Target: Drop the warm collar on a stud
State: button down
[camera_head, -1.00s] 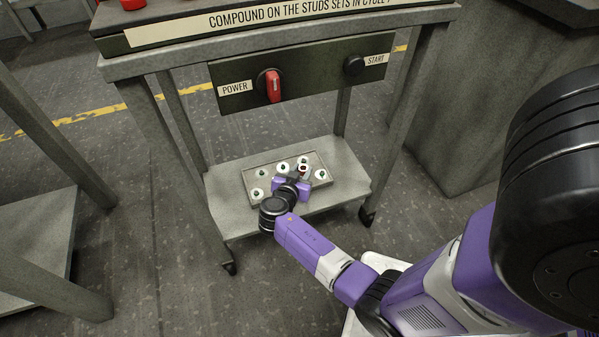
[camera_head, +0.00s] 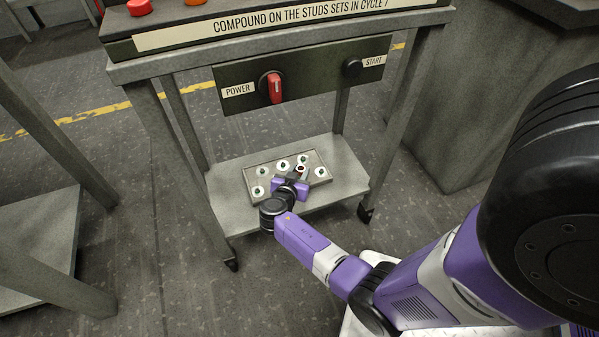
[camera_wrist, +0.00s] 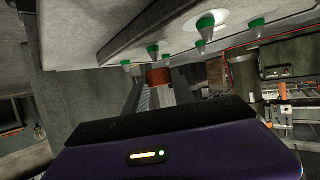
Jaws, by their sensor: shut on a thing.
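A shallow grey tray (camera_head: 318,154) lies on the cart's lower shelf and bears several studs with green tips on pale round bases. One stud (camera_head: 283,165) stands near the tray's middle, and another (camera_head: 320,171) stands at its right. My gripper (camera_head: 299,169) is over the front middle of the tray. In the wrist view its fingers are shut on a small copper-brown collar (camera_wrist: 158,76). The green-tipped studs, such as this stud (camera_wrist: 205,22), appear upside down along the top of that view. I cannot tell whether the collar touches a stud.
The lower shelf (camera_head: 225,208) has bare room around the tray. Above it hangs a panel with a red power knob (camera_head: 275,88) and a black start button (camera_head: 352,67). The cart's legs (camera_head: 176,165) frame the shelf's sides.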

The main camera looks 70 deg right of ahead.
jog(key=shift+f, duration=0.2)
jog(key=shift+f+b, duration=1.2)
jog(key=shift+b, duration=0.6)
jog(key=shift+f+b, duration=0.25)
jog(key=shift+b, duration=0.15)
jog(key=c, duration=1)
grip_release()
jog(key=shift+o, duration=0.2)
jog(key=p+v, duration=0.2)
jog(key=v, duration=0.5)
jog(key=shift+w+p, duration=0.1)
jog(key=shift+p, duration=0.25)
jog(key=shift+a+r, duration=0.15)
jog(key=shift+a, duration=0.25)
